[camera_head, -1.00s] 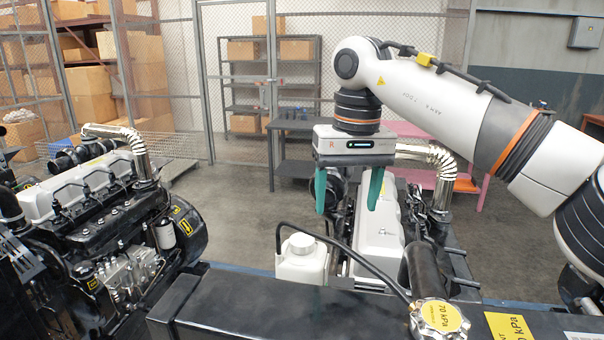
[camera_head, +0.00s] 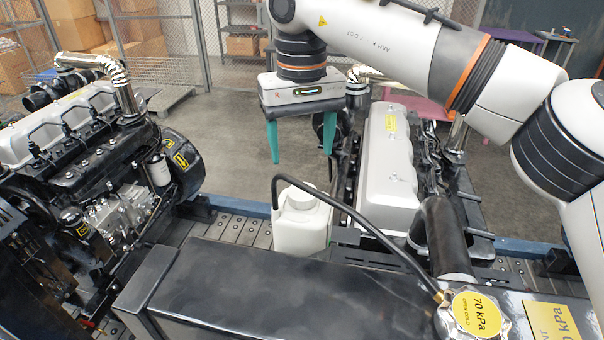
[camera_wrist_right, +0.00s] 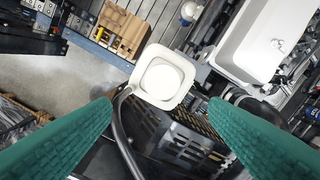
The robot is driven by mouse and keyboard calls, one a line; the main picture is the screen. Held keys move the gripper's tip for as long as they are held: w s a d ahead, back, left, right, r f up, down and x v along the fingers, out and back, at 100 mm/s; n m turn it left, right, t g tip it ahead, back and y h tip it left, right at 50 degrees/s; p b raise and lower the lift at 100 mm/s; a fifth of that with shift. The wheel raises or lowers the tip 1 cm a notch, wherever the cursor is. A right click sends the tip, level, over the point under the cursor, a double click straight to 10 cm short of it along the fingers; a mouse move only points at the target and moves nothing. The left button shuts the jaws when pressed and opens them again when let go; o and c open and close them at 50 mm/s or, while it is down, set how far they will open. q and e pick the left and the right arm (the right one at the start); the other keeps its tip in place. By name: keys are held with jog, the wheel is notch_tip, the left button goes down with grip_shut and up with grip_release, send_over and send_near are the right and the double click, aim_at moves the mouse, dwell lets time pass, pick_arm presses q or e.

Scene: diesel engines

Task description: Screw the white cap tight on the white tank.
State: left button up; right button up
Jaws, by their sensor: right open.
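The white tank (camera_head: 301,228) stands upright behind the dark radiator top, with a black hose at its neck. The white cap (camera_head: 301,198) sits on top of the tank; how tight it is cannot be seen. In the right wrist view the cap (camera_wrist_right: 161,77) shows from above, over the square tank top (camera_wrist_right: 142,92). My right gripper (camera_head: 300,155) points down with green fingers, open and empty, above the tank in the picture and apart from the cap. In the wrist view the cap lies ahead, between the finger lines. My left gripper is not in view.
A silver-topped engine (camera_head: 388,165) stands right of the tank. Another engine (camera_head: 100,160) stands at left. The black hose (camera_head: 370,235) arcs from the tank to the yellow-labelled radiator cap (camera_head: 477,313). The dark radiator top (camera_head: 260,290) lies in front.

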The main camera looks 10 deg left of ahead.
aim_at(303, 195)
jog(key=f, duration=0.2)
jog(key=w+f, duration=0.1)
jog(key=f, duration=0.1)
jog(key=shift+f, duration=0.35)
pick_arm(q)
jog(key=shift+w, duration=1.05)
pick_arm(e)
jog(key=shift+f, duration=1.6)
jog(key=shift+s, duration=0.1)
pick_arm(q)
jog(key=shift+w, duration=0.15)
pick_arm(e)
jog(key=c, duration=1.4)
